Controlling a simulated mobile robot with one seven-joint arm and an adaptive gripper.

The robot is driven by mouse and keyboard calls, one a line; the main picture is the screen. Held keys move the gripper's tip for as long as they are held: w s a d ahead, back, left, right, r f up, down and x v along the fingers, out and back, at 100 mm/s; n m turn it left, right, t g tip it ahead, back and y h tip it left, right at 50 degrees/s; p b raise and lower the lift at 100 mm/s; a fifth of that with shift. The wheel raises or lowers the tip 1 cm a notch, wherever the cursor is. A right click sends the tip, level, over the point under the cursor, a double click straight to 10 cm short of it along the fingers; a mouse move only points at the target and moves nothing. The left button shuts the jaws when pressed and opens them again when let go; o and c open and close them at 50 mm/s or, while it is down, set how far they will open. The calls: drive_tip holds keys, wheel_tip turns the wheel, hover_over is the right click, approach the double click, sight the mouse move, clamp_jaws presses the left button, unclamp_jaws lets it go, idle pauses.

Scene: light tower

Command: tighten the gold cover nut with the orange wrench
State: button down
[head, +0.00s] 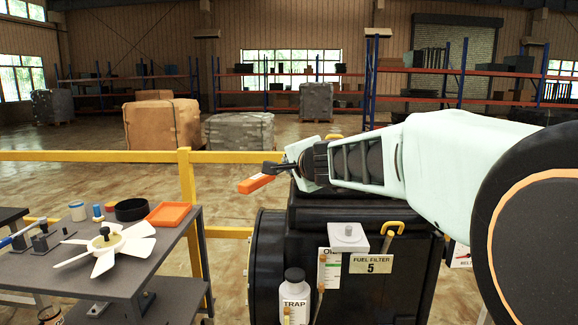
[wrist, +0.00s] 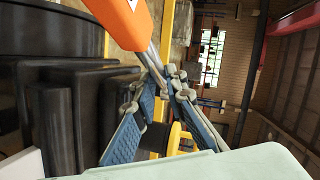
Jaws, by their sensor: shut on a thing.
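My gripper (head: 277,168) is raised above the left part of the black machine. It is shut on the orange wrench (head: 256,184), whose orange handle sticks out to the lower left. In the wrist view, the fingertips of my gripper (wrist: 160,82) close on the wrench's grey shank, and the orange handle of the wrench (wrist: 125,20) extends to the top edge. The wrench's working end is not clear in either view. I cannot clearly pick out the gold cover nut. The wrench appears held in the air, apart from the machine.
The black machine (head: 370,300) carries a white block (head: 348,238), a yellow handle (head: 392,228) and a TRAP bottle (head: 294,297). A dark table (head: 150,268) at left holds a white fan (head: 106,250), an orange tray (head: 167,214) and a black ring (head: 131,209). A yellow railing (head: 186,205) stands behind.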

drive_tip(key=shift+d+n, duration=0.25)
drive_tip(key=shift+n, duration=0.05)
drive_tip(key=shift+y, duration=0.4)
wheel_tip(320, 180, up, 6)
drive_tip(key=p, duration=0.5)
drive_tip(key=shift+f, duration=0.1)
wheel_tip(320, 180, down, 6)
drive_tip(key=b, duration=0.5)
drive_tip(key=shift+b, duration=0.3)
drive_tip(key=shift+a+h+p, duration=0.15)
drive_tip(key=shift+h+p, duration=0.15)
